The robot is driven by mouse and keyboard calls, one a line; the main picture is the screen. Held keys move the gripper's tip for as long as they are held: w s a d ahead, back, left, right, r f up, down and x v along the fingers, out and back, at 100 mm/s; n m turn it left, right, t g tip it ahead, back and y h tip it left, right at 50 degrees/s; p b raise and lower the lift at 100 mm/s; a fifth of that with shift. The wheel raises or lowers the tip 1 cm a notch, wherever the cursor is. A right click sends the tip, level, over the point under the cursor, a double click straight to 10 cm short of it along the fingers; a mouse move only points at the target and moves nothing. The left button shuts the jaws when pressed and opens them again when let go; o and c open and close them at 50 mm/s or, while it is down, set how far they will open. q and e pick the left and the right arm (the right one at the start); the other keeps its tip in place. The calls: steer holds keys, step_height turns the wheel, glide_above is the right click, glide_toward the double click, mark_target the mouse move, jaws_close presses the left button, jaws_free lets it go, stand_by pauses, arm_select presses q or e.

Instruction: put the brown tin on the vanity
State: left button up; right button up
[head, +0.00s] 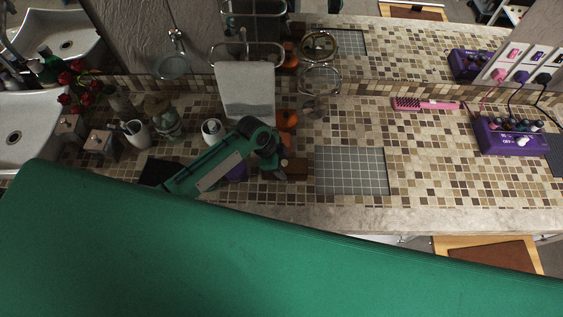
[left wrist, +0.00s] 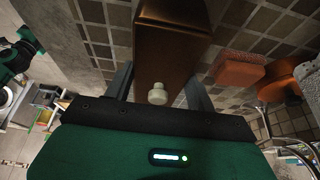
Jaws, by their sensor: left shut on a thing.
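The brown tin (head: 297,168) is at the fingers of my left gripper (head: 283,168) in the head view, over the front part of the tiled vanity top (head: 430,180). In the left wrist view the tin (left wrist: 170,50) is a dark brown box between the two fingers (left wrist: 160,88), with a pale round knob facing the camera. The left gripper is shut on it. I cannot tell whether the tin touches the vanity.
A gridded grey panel (head: 352,172) lies just right of the tin. Orange objects (head: 287,120), a white towel (head: 246,90) and a wire stand (head: 320,82) are behind. Cups and jars crowd the left. A pink comb (head: 425,104) and purple box (head: 512,137) are at right.

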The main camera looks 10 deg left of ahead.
arm_select(q)
steer(key=shift+f, duration=0.15)
steer(key=o, duration=1.3)
steer(key=shift+a+r+b, duration=0.25)
steer(key=shift+r+b, duration=0.1)
steer(key=shift+r, duration=0.25)
steer(key=shift+b+v, duration=2.05)
steer(key=shift+v, duration=3.5)
steer(key=shift+d, duration=0.15)
